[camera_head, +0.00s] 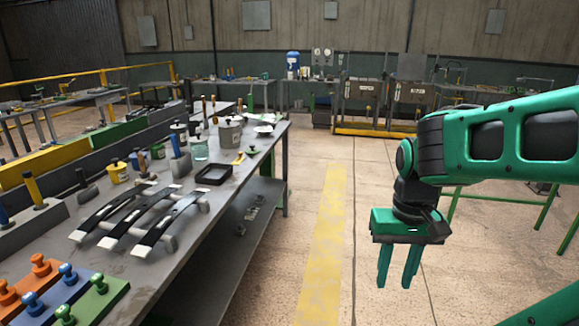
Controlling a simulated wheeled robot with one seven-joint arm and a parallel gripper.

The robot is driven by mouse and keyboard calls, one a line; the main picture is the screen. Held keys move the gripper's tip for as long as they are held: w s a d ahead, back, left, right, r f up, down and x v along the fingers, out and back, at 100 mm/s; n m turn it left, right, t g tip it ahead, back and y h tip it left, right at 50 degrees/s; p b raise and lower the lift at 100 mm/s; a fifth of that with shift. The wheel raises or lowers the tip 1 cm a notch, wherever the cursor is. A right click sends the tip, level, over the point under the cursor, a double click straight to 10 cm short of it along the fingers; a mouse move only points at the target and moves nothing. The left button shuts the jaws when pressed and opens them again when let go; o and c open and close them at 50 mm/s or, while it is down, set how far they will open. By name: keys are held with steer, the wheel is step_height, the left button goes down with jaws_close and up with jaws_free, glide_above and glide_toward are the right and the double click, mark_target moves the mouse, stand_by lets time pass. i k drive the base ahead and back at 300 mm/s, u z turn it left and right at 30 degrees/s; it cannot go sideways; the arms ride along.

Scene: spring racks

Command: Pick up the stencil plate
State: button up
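My gripper (395,284) hangs over the open floor to the right of the workbench, its green fingers pointing down. A gap shows between the fingers and nothing is in it. I cannot make out with certainty which thing is the stencil plate. On the workbench (180,265) lie several flat pieces: three long, curved dark strips (150,222) with pale ends, and a small black tray (214,174) behind them. At the near left corner are an orange block (38,278), a blue block (65,287) and a green block (100,300), each with knobs. My gripper is apart from all of them.
Handled tools stand along the bench's left side. Floor with a yellow stripe (323,250) is clear right of the bench. More benches line the back wall.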

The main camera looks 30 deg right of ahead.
mark_target(238, 160)
steer(key=u, duration=0.05)
steer(key=k, duration=0.3)
steer(key=z, duration=1.1)
steer(key=i, duration=2.25)
steer(key=u, duration=1.15)
steer(key=i, duration=0.7)
steer(key=u, duration=0.35)
